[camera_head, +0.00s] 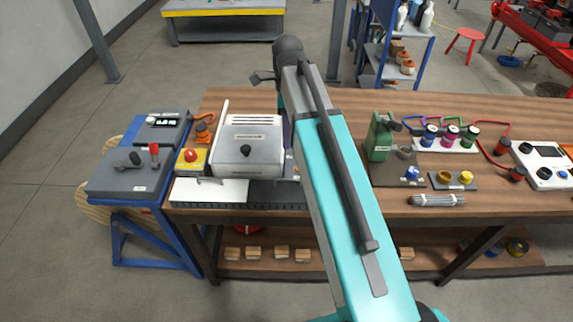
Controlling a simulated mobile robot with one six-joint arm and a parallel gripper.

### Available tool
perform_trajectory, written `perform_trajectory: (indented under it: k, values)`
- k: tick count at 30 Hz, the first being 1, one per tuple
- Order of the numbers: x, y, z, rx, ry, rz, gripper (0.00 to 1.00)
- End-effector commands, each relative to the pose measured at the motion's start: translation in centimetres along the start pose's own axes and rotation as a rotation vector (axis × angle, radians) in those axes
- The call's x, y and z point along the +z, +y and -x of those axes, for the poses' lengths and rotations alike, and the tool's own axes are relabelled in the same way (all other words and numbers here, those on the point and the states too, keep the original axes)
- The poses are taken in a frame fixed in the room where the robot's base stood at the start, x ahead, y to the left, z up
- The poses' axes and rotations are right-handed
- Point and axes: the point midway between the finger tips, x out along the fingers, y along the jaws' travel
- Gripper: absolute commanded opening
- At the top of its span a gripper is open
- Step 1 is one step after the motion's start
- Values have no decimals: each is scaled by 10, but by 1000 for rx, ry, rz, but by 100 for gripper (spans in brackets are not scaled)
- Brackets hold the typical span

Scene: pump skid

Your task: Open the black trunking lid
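A dark slotted trunking (265,193) runs along the front edge of the wooden bench, left of centre. A pale flat panel (209,190) lies at its left end. I cannot make out a separate black lid with certainty. My teal and grey arm crosses the middle of the picture and hides the trunking's right end. The arm's far end is above the back of the bench, well beyond the trunking. A small dark part there may be my gripper (262,78). Its fingers are too small and covered to read, and it appears apart from the trunking.
A pale box with a black knob (246,150) stands behind the trunking. A yellow box with a red button (191,160) is to its left. A green device (380,137) and several coloured connectors stand right of my arm. The back of the bench has bare wood.

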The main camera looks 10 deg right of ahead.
Motion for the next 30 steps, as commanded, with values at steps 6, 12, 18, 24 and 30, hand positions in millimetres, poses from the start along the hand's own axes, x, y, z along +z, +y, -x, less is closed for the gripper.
perform_trajectory:
  k: [6,12,18,24,30]
  values:
    - [-1,0,0,-1,0,-2,15]
    - [-3,-1,0,0,-1,-5,15]
    - [-4,-1,-5,0,-1,-7,15]
    - [-5,0,-19,1,-1,-8,15]
    - [-5,0,-39,2,-1,-8,15]
